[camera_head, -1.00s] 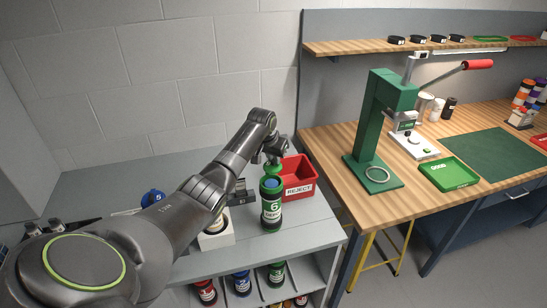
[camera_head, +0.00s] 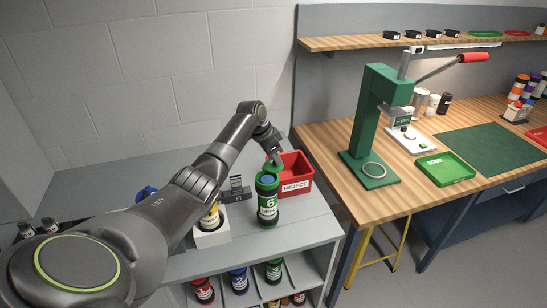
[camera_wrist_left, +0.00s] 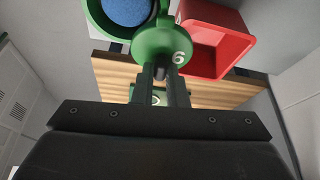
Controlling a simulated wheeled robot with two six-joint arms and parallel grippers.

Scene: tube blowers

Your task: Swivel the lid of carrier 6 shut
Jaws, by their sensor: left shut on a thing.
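Carrier 6 (camera_head: 268,208) is a dark upright tube with green bands and a white 6, standing on the grey bench in the head view. Its mouth is uncovered and shows a blue filling (camera_wrist_left: 122,10) in the wrist view. Its green lid (camera_wrist_left: 160,38), also marked 6, is swung out to the side of the mouth, overlapping only its edge. My left gripper (camera_wrist_left: 165,88) is shut on the lid at its near edge; the exact grip spot is partly hidden by the fingers. In the head view my left gripper (camera_head: 275,156) is just above and behind the carrier. My right gripper is not in view.
A red reject bin (camera_head: 296,184) stands close behind and right of the carrier. A white holder (camera_head: 211,236) with a yellow-banded carrier is to the left. A green press (camera_head: 375,130) stands on the wooden table at right. The bench front is clear.

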